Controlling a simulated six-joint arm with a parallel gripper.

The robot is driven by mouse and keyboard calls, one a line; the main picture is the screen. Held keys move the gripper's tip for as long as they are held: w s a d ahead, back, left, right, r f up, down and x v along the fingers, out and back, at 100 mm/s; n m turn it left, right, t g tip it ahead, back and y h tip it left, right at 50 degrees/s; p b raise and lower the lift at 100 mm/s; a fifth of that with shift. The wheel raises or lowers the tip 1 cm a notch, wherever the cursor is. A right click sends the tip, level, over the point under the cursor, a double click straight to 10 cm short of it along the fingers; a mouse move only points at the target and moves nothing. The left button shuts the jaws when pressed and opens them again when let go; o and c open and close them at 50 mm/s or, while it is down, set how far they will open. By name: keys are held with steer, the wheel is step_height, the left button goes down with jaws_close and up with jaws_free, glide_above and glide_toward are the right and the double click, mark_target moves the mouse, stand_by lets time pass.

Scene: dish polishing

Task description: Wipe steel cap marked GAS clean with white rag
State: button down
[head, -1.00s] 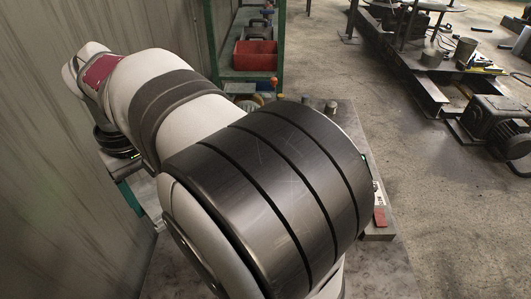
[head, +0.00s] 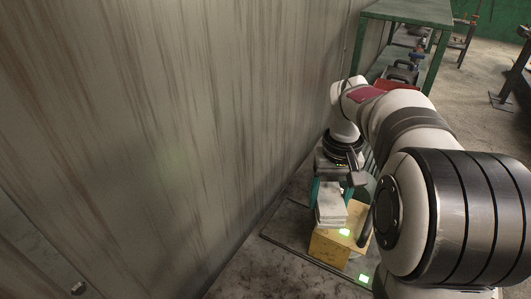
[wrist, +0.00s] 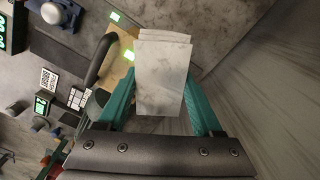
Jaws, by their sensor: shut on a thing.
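The white rag (head: 331,208) is a folded pale pad with several layers, in the head view just right of the wall. It also shows in the wrist view (wrist: 162,75). My gripper (wrist: 161,88) is shut on the rag with a teal finger on each side. In the head view my gripper (head: 332,190) holds the rag over or against a yellowish wooden box (head: 325,246); I cannot tell whether they touch. I cannot pick out the steel cap marked GAS in either view, and no GAS lettering is readable.
A dark curved handle (wrist: 101,60) lies close to the rag's left in the wrist view. A board with printed labels (wrist: 48,79) and small parts lies further left. A streaked wall (head: 170,130) stands close on the left in the head view. A green shelf (head: 408,12) stands behind.

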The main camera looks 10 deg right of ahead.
steer(key=s+d+f+m, duration=0.2)
steer(key=s+d+f, duration=0.15)
steer(key=d, duration=0.45)
steer(key=s+d+f+m, duration=0.2)
steer(key=s+d, duration=0.3)
steer(key=d, duration=0.2)
steer(key=s+d+f+m, duration=0.25)
steer(key=s+d, duration=0.25)
steer(key=d, duration=0.3)
steer(key=shift+n, duration=0.35)
steer(key=shift+w+f, duration=0.15)
steer(key=shift+f, duration=3.15)
step_height(320, 180, down, 2)
steer(key=shift+f, duration=0.1)
steer(key=shift+w+d, duration=0.5)
steer(key=shift+w, duration=0.2)
steer(key=shift+w+d, duration=0.35)
steer(key=shift+d, duration=0.25)
steer(key=shift+s+a, duration=0.9)
steer(key=shift+a, duration=0.2)
steer(key=shift+w+d, duration=0.45)
steer(key=shift+d, duration=0.25)
steer(key=shift+w+d, duration=0.35)
steer(key=shift+w, duration=0.3)
steer(key=shift+s+a, duration=0.9)
steer(key=shift+s, duration=0.3)
steer(key=shift+r, duration=0.2)
step_height(320, 180, up, 8)
